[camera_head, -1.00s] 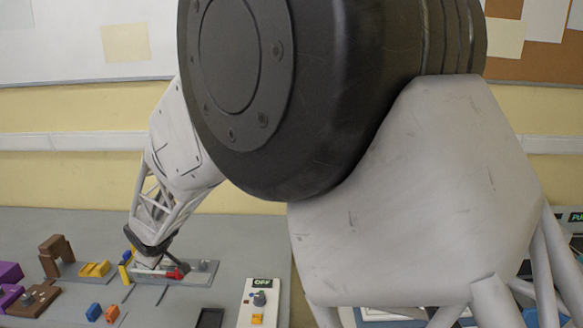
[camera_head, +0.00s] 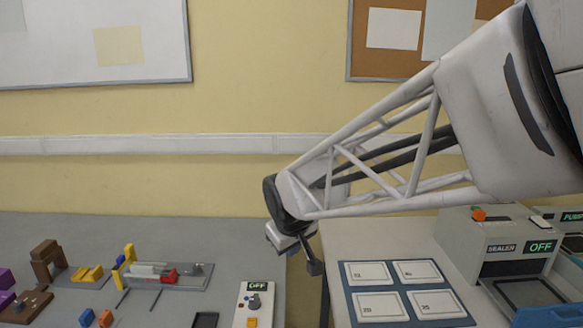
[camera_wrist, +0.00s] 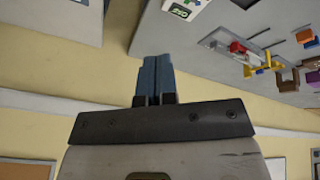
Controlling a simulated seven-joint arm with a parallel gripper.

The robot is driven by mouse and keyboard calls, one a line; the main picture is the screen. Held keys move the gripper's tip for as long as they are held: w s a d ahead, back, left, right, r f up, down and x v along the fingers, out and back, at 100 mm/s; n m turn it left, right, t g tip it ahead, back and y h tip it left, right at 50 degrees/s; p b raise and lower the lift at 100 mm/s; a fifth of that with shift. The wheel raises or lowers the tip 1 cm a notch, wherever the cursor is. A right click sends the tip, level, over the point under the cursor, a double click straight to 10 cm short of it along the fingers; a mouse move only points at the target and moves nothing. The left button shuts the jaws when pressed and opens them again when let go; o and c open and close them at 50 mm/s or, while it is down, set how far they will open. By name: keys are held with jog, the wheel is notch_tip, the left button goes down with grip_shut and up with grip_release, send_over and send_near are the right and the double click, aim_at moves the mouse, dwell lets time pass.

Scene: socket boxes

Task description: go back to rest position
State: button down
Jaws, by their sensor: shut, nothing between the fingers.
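My gripper (camera_head: 298,252) hangs at the end of the white lattice arm near the middle of the head view. It is in the air above the gap between the left and right tables. In the wrist view, the two blue-grey fingers of my gripper (camera_wrist: 155,75) are together, with nothing held between them. The fingers point over the gap and do not touch anything.
The left table holds a fixture with a red part (camera_head: 165,273), yellow blocks (camera_head: 87,273), brown blocks (camera_head: 48,261) and an OFF switch box (camera_head: 253,306). The right table holds a blue-framed panel (camera_head: 403,290) and a sealer (camera_head: 500,250).

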jog(key=s+d+m+g, duration=0.1)
jog(key=s+d+m, duration=0.2)
jog(key=s+d, duration=0.6)
jog(key=s+d+m+g, duration=0.1)
jog(key=s+d+m, duration=0.3)
jog(key=s+d, duration=0.5)
jog(key=s, duration=0.6)
jog(key=shift+s+d+f+h, duration=0.25)
jog(key=shift+d+f+h, duration=0.05)
jog(key=shift+d+f, duration=0.1)
